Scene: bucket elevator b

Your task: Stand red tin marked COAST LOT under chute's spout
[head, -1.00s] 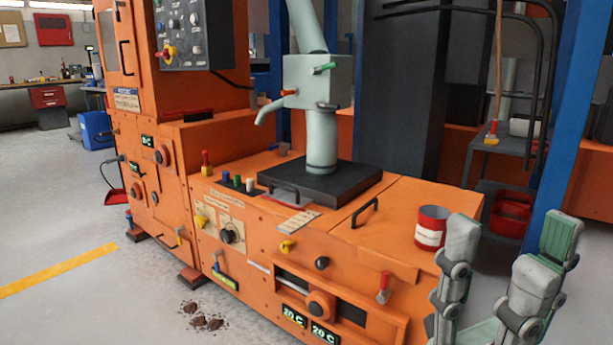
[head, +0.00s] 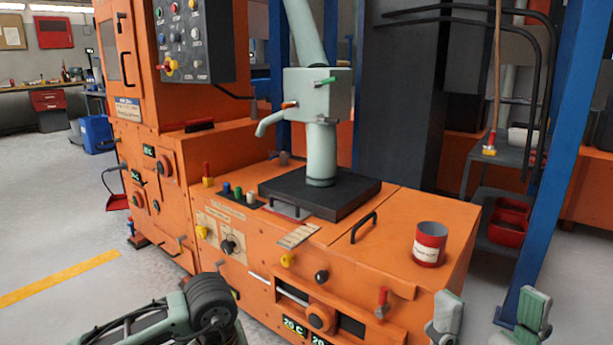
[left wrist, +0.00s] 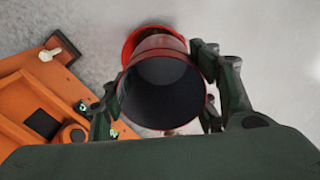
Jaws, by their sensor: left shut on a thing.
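The pale green chute (head: 318,95) rises from a black plate, and its curved spout (head: 268,124) points down at the left. A red tin (head: 430,246) with a white label stands upright on the right end of the orange machine top; its lettering is too small to read. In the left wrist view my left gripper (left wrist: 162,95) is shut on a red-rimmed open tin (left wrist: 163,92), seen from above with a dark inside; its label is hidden. My left arm is at the bottom of the head view, its fingers out of frame. My right gripper (head: 488,318) is open and empty, in front of the machine's right end.
The black plate (head: 330,193) under the chute has a handle at its front. A black handle (head: 363,227) and several knobs stand up from the machine. A blue post (head: 555,170) and a grey cart are at the right. Grey floor lies free at the left.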

